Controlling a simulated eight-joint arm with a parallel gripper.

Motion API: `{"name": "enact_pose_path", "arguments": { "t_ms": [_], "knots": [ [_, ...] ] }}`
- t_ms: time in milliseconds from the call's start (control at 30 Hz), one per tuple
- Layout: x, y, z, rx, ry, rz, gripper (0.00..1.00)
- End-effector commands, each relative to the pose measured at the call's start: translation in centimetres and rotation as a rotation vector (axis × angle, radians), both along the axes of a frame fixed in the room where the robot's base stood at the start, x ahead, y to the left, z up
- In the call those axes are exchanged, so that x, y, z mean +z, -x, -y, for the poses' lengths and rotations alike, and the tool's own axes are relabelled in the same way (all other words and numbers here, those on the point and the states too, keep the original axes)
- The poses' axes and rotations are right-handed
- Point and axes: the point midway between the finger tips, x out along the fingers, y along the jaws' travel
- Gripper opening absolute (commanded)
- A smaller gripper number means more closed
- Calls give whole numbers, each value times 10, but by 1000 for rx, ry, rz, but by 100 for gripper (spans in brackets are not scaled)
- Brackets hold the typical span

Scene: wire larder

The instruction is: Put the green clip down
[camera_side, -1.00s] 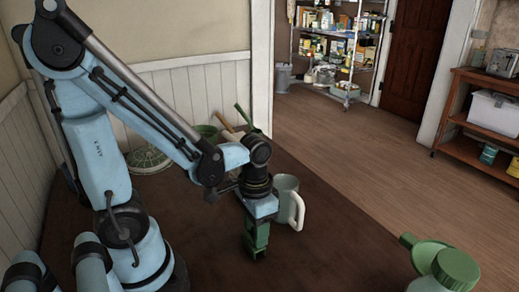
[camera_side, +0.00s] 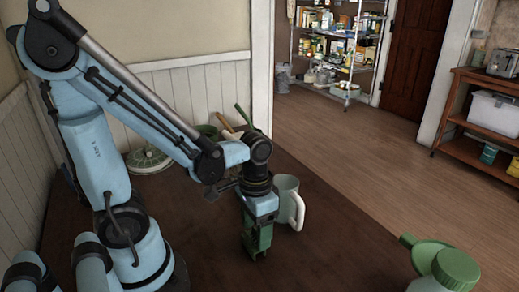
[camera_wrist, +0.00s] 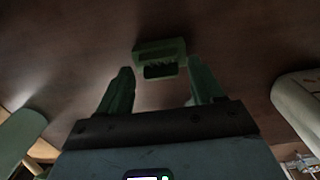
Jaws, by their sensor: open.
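The green clip (camera_wrist: 160,55) shows in the wrist view, just beyond and between the tips of my gripper's two green fingers. The dark brown table is behind it; I cannot tell for sure whether it rests on the surface. My gripper (camera_wrist: 161,82) is open, with a visible gap between each finger and the clip. In the side view my gripper (camera_side: 257,250) points down low at the table, left of the mug. There the clip cannot be told apart from the green fingers.
A pale mug (camera_side: 285,200) stands close to the right of my gripper. A green-lidded jar (camera_side: 455,270) and a green funnel-like piece (camera_side: 425,252) are at the front right. A patterned domed thing (camera_side: 148,160) is by the wall. The table's front middle is clear.

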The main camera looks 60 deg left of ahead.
Motion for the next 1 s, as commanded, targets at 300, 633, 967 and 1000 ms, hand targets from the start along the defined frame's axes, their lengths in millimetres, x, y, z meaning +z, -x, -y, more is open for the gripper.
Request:
{"name": "enact_pose_path", "arguments": {
  "t_ms": [300, 633, 967, 1000],
  "knots": [
    [31, 0, -1, 0, 0, 0, 66],
    [69, -1, -2, 0, 0, 0, 66],
    [105, -2, -2, 0, 0, 0, 66],
    [108, -2, -3, 0, 0, 0, 66]
  ]
}}
